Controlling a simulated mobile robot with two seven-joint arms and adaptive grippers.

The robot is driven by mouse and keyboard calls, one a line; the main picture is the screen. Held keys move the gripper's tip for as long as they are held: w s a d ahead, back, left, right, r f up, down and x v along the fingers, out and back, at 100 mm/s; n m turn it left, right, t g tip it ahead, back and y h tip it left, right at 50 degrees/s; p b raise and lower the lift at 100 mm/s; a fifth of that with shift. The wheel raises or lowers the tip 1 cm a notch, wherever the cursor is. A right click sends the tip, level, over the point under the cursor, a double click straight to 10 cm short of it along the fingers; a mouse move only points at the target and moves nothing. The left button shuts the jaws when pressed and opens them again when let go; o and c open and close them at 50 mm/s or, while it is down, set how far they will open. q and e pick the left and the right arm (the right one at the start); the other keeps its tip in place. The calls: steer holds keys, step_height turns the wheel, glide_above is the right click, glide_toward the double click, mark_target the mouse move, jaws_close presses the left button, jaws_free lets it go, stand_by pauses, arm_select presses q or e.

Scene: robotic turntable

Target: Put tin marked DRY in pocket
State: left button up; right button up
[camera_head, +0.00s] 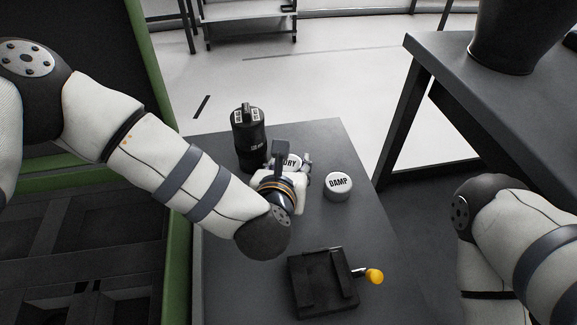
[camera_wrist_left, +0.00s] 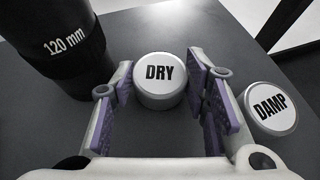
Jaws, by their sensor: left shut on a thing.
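The tin marked DRY (camera_wrist_left: 160,82) is a short round tin with a white lid, held between the purple-padded fingers of my left gripper (camera_wrist_left: 161,84). In the head view only part of its lid (camera_head: 291,161) shows behind my left wrist. I cannot tell whether it touches the grey tabletop or is just above it. A similar tin marked DAMP (camera_head: 338,186) stands to its right, and it also shows in the left wrist view (camera_wrist_left: 270,108). No pocket can be clearly made out. My right gripper is out of the picture; only its arm shows.
A black cylinder (camera_head: 250,140) marked 120 mm (camera_wrist_left: 68,45) stands close on the left of the DRY tin. A black fixture (camera_head: 320,283) with a yellow knob (camera_head: 374,276) sits at the table's front. The tabletop (camera_head: 350,228) between DAMP and fixture is clear.

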arm_select(q)
steer(key=shift+f, duration=0.1)
steer(key=o, duration=0.9)
steer(key=shift+c, duration=0.2)
